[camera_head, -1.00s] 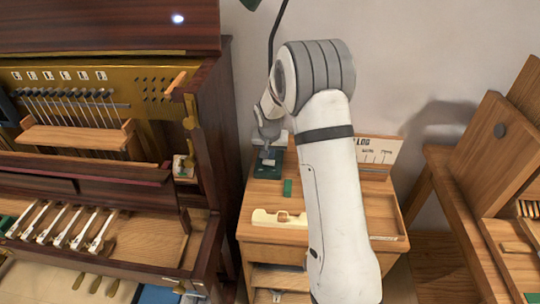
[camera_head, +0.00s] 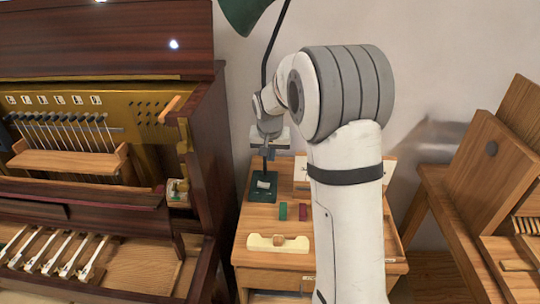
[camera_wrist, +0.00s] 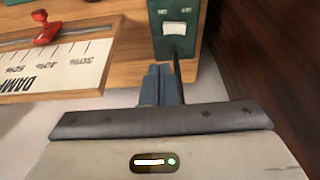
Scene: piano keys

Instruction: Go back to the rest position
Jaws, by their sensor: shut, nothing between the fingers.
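My gripper (camera_head: 268,152) hangs in the air over the back of the small wooden cabinet, above a dark green box with a white switch (camera_head: 263,184). In the wrist view its narrow blue-grey fingers (camera_wrist: 166,82) are together with nothing between them. The green box (camera_wrist: 174,35) is beyond the fingertips there, its white rocker switch showing. The fingers look apart from the box. My white arm reaches up at the right of centre and hides part of the cabinet.
The cabinet top (camera_head: 262,218) bears a green block (camera_head: 283,211), a red block (camera_head: 303,212) and a notched pale piece (camera_head: 265,242). A green lamp (camera_head: 246,12) overhangs the back. An upright piano (camera_head: 205,130) stands left. A percent-marked board (camera_wrist: 60,68) has a red knob (camera_wrist: 44,30).

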